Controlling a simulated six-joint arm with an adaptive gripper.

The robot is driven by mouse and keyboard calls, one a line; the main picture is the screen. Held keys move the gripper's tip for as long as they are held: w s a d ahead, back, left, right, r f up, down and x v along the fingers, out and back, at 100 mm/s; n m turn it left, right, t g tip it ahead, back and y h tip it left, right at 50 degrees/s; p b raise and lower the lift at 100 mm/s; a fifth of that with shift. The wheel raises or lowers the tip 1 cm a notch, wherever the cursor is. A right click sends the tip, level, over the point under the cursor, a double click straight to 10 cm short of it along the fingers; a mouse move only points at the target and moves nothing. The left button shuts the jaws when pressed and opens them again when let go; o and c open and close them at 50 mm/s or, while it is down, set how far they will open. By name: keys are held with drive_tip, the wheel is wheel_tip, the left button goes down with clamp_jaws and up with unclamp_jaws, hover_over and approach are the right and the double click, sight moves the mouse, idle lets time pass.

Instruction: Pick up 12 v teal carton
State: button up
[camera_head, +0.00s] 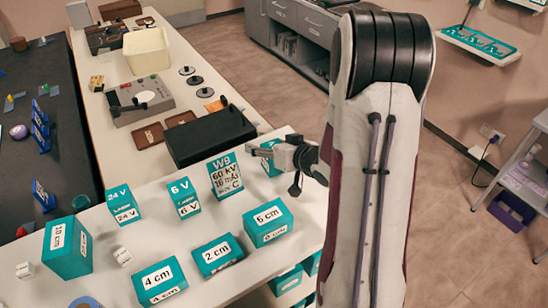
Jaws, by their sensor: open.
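A teal carton (267,160) stands just right of the W9 carton, partly hidden by my gripper; its label cannot be read, so I cannot tell if it is the 12 V one. My gripper (279,171) is open, its fingers towards that carton; I cannot tell if they touch it. No carton with a readable 12 V label shows. Teal cartons marked 24 V (123,205) and 6 V (184,197) stand to the left on the white table.
The W9 60 kV carton (225,177) stands close left of my gripper. In front are cartons marked 10 cm (67,247), 4 cm (159,281), 2 cm (217,254) and 6 cm (268,222). A black box (209,136) lies behind. White table shows between the cartons.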

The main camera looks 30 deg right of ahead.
drive_tip(key=c, duration=1.3)
drive_tip(key=shift+r, duration=0.1)
drive_tip(key=shift+r, duration=4.9)
